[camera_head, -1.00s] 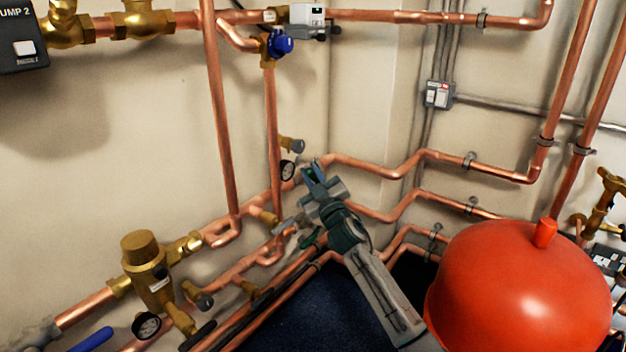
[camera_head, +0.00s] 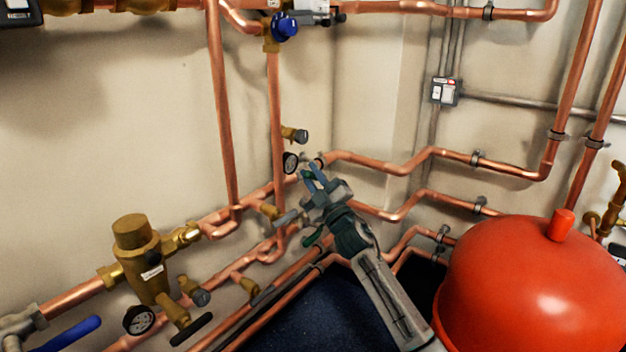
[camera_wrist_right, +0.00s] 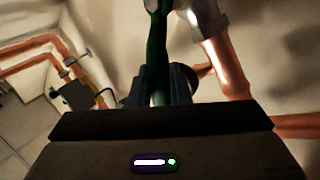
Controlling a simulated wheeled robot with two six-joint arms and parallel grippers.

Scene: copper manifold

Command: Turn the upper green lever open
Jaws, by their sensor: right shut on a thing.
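My right gripper (camera_head: 312,178) is at the copper pipes near the wall corner. In the right wrist view its two dark fingers (camera_wrist_right: 158,88) are shut on a green lever (camera_wrist_right: 157,58), which stands upright between them. The lever's upper end meets a grey fitting beside a copper pipe at the top of that view. In the head view only a small bit of green shows between the fingertips, so most of this lever is hidden. Another green piece (camera_head: 314,237) shows lower down, beside my right wrist. My left gripper is not in view.
A large red tank (camera_head: 520,285) stands close to the right of my right arm. A brass valve body (camera_head: 140,255) and a blue lever (camera_head: 68,334) are at lower left. Copper pipes run closely around.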

